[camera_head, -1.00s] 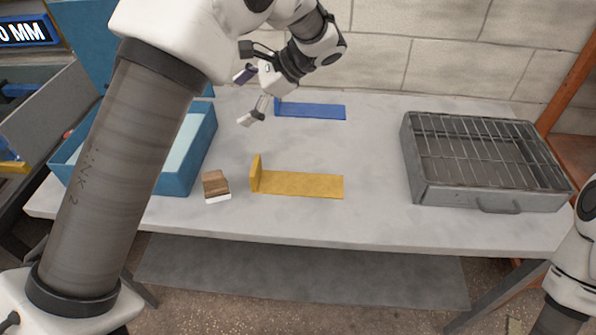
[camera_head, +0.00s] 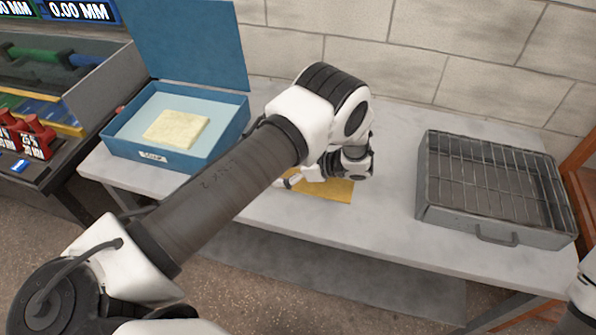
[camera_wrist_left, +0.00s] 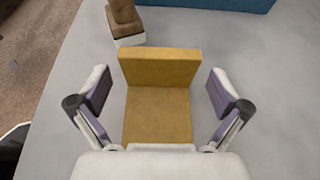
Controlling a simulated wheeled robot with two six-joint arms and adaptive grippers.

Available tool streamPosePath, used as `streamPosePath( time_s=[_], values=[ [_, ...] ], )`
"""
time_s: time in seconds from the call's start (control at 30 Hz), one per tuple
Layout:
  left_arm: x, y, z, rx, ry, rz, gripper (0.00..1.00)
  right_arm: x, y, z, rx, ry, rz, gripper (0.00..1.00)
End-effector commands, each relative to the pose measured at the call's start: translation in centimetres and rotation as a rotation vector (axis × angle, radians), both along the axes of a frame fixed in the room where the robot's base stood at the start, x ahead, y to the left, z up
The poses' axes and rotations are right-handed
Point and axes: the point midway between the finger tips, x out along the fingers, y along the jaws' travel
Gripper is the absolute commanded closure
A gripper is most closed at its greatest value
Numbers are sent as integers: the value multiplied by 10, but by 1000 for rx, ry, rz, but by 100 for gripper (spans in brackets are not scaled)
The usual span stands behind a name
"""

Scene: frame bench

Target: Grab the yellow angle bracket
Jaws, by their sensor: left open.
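The yellow angle bracket (camera_head: 327,190) lies on the grey bench top, mostly hidden behind my left arm in the head view. In the left wrist view the bracket (camera_wrist_left: 158,110) shows its flat leg towards the camera and its upright leg at the far end. My right gripper is not in view.
A brush-like wooden block (camera_wrist_left: 125,22) with a white base stands just beyond the upright leg. A blue open box (camera_head: 190,140) with a yellow slab sits at the left. A grey tray with a wire rack (camera_head: 490,190) stands at the right.

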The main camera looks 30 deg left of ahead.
Motion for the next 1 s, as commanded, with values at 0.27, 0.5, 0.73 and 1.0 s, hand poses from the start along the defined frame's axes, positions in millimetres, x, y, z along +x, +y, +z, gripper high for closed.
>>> streamPosePath(
  time_s=[0.27, 0.5, 0.73, 1.0],
  values=[
    [-3, 12, -5, 0, -1, -1, 0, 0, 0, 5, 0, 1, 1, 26],
    [-3, 12, -5, 0, -1, 0, 72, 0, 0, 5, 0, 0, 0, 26],
    [-3, 12, -5, 0, -1, 0, 73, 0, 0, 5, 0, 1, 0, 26],
    [-2, 12, 10, 1, -3, 0, 73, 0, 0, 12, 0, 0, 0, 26]
  ],
)
